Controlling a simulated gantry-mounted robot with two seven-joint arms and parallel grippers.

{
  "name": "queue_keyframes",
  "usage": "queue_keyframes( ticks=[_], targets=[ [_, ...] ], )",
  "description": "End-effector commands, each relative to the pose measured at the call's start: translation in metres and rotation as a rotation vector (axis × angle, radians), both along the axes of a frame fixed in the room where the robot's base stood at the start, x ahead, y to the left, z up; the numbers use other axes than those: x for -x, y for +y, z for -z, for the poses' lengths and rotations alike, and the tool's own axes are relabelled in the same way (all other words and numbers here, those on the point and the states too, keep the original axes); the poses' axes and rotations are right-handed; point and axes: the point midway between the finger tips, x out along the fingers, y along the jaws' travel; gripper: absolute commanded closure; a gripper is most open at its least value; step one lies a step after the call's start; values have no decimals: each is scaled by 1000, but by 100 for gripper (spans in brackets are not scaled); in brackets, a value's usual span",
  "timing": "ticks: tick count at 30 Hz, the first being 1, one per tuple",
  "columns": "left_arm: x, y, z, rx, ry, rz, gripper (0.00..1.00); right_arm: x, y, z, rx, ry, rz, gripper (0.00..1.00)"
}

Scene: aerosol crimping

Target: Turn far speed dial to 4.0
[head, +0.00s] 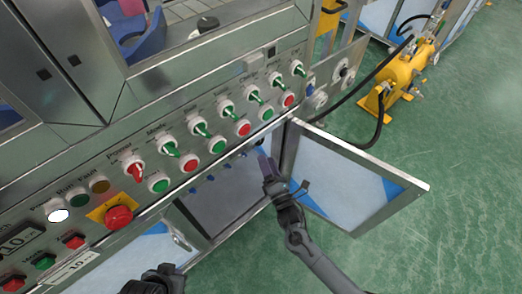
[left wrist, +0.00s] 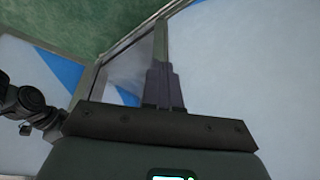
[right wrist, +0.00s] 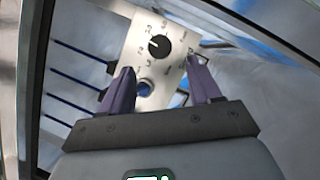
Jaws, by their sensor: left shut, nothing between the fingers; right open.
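A black speed dial (right wrist: 158,46) on a light metal plate with a ring of printed numbers shows in the right wrist view. Its white pointer mark faces the upper left; the numbers are too small to read surely. My right gripper (right wrist: 158,82) is open, its two purple fingers either side of the plate's lower part, with the dial ahead and not touched. In the head view the right gripper (head: 268,168) reaches into the open cabinet, and the dial is hidden there. My left gripper (left wrist: 161,50) is shut and empty, pointing toward the cabinet panels.
An open cabinet door (head: 350,180) with a metal frame stands right of my right arm. Above the opening is a sloped panel (head: 215,115) with several switches and buttons, and a red emergency button (head: 118,217). A yellow machine (head: 400,75) stands on the green floor at the back right.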

Motion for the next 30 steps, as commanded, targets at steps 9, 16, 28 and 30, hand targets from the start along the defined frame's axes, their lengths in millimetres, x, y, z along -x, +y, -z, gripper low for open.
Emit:
queue_keyframes(
  ticks=[9,16,28,30],
  targets=[
    [0,-2,30,11,1,-7,100,-44,15,-6,-2,1,-1,37],
    [0,-3,36,13,1,-8,100,-58,19,-12,-2,3,0,37],
    [0,-1,36,4,1,-3,100,-59,20,-13,-2,3,-1,50],
    [0,0,36,1,1,-2,100,-59,20,-13,-2,3,-1,60]
  ],
)
